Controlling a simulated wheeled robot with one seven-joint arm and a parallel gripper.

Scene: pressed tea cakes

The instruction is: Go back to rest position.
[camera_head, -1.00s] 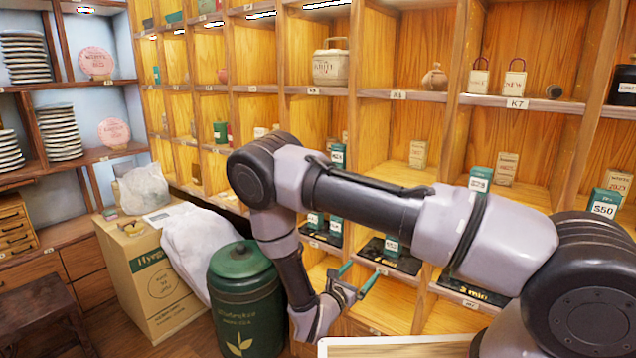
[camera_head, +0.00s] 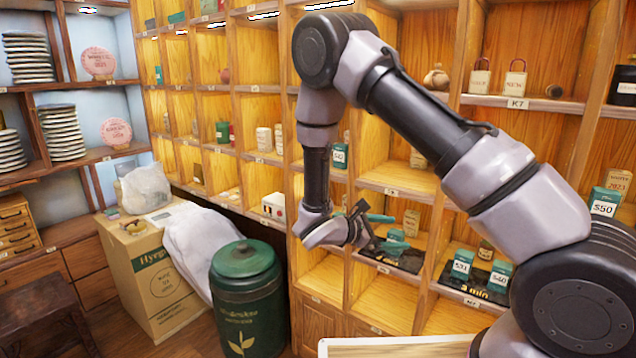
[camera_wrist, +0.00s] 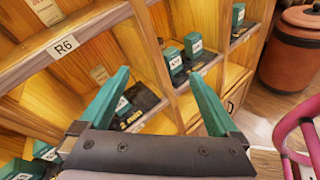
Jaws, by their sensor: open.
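My gripper (camera_head: 377,229) is in front of the wooden shelf wall in the head view, right of the green canister. Its teal fingers are spread apart, and they also show in the wrist view (camera_wrist: 163,95). I see nothing between them. My arm is bent, with the elbow raised high and the forearm hanging down to the gripper. In the wrist view the fingers point toward shelf compartments, where small green boxes (camera_wrist: 173,60) stand on a dark mat.
The wooden shelf (camera_head: 395,176) fills the middle and right. A lidded green canister (camera_head: 247,300), a cardboard box (camera_head: 148,275) and a white sack (camera_head: 197,243) stand at the left. A pale tabletop edge (camera_head: 400,346) lies in front. A reddish-brown bin (camera_wrist: 291,50) and pink frame (camera_wrist: 309,140) show at the wrist view's right.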

